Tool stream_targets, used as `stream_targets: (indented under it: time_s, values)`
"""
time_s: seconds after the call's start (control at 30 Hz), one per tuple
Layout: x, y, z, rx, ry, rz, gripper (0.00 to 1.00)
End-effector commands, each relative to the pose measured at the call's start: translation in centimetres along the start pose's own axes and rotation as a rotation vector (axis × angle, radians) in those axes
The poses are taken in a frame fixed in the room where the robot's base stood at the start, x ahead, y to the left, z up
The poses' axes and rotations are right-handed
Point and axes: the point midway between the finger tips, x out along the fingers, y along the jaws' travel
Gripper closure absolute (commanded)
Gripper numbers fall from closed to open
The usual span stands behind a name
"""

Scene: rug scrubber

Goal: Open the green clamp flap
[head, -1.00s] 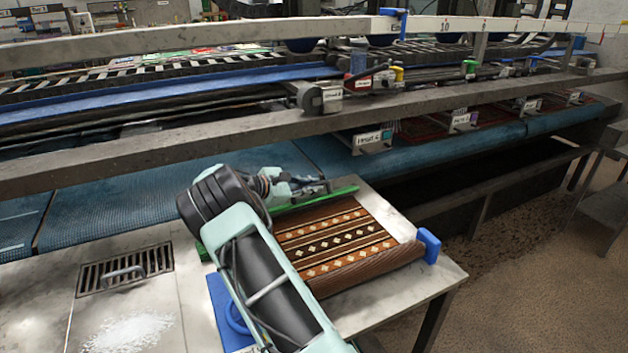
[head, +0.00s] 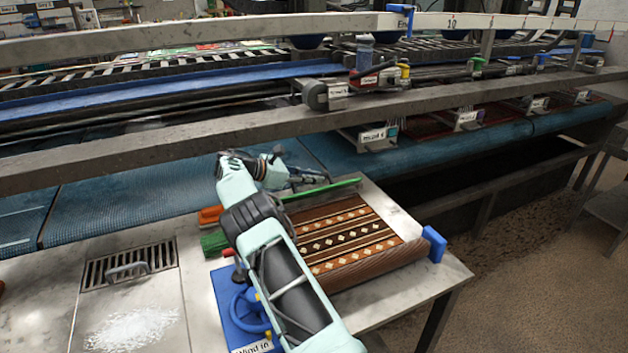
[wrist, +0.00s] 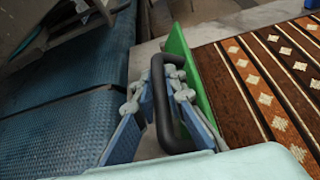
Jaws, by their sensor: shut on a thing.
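The green clamp flap (head: 328,189) is a long narrow bar along the back edge of the patterned rug (head: 345,228) on the metal table. In the wrist view the flap (wrist: 188,72) stands along the rug's edge, with a black loop handle (wrist: 160,95) on its side away from the rug. My gripper (head: 312,178) is at the flap's back side. In the wrist view its blue-padded fingers (wrist: 162,100) are on either side of the handle, shut on it. My arm hides the flap's left end in the head view.
A blue block (head: 434,244) stands at the rug's right end. A blue handwheel (head: 248,312) sits at the table's left front, partly behind my arm. The blue conveyor belt (head: 130,205) runs behind, under a long grey beam (head: 180,154). A drain grate (head: 100,272) is on the left.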

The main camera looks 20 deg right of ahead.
Motion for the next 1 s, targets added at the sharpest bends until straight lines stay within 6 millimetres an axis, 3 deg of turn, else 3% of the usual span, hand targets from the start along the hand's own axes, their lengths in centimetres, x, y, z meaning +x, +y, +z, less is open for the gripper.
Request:
stream_targets:
  time_s: [0.67, 0.7, 0.73, 1.0]
  values:
    - [-0.13, 0.31, 0.1, -0.02, -0.001, -0.004, 1.0]
    - [-0.12, 0.31, 0.1, -0.02, -0.001, -0.004, 0.85]
    - [-0.12, 0.3, 0.1, -0.02, -0.001, -0.005, 0.81]
    - [-0.1, 0.22, 0.02, -0.021, -0.001, -0.007, 0.81]
